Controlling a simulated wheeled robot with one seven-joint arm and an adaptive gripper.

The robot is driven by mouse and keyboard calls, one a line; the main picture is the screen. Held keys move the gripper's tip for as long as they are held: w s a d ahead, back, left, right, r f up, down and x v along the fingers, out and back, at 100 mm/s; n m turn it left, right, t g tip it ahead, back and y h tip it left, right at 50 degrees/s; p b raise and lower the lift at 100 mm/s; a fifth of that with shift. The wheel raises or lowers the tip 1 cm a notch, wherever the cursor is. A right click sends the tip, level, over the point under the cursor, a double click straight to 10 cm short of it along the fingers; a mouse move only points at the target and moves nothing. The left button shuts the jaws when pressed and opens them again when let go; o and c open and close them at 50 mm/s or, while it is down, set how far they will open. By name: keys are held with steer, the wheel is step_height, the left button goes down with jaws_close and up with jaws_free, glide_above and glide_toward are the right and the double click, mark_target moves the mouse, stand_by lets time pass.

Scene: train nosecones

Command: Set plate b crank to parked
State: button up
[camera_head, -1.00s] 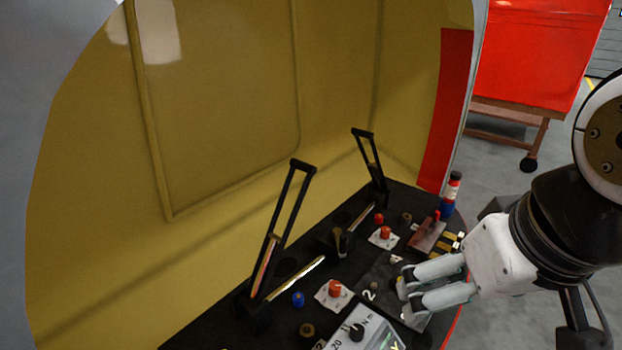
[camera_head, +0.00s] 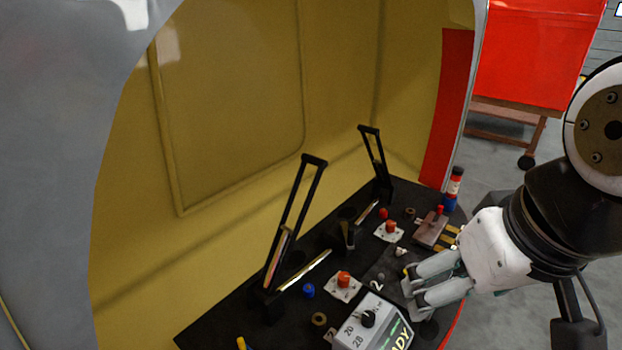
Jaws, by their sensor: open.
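My gripper (camera_head: 411,287) is open, with its pale fingers pointing left over the right part of the black console (camera_head: 230,322). No part is clearly readable as the plate b crank. Small metal parts by the fingertips are partly hidden by the fingers. A white "2" mark (camera_head: 377,279) lies just left of the fingertips. Two white plates with red knobs show: the nearer plate (camera_head: 333,291) is left of my gripper, and the farther plate (camera_head: 380,233) is beyond it. I cannot tell which plate is b.
Two tall black levers, a near one (camera_head: 298,205) and a far one (camera_head: 376,160), rise from the console. A grey display box (camera_head: 372,328) stands close in front. A red-handled switch (camera_head: 432,228) and a blue, red and white cylinder (camera_head: 454,186) sit behind my gripper.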

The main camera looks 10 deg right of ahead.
steer(key=w, duration=0.2)
steer(key=w+r, duration=0.1)
steer(key=w, duration=0.1)
steer(key=shift+b, duration=0.4)
steer(key=c, duration=0.6)
steer(key=n+g+b, duration=0.2)
steer(key=g+b, duration=0.2)
steer(key=b, duration=0.3)
glide_above(352, 228)
step_height(352, 228, down, 22)
step_height(352, 228, down, 14)
steer(key=shift+f, duration=0.1)
steer(key=shift+s, duration=0.1)
jaws_close()
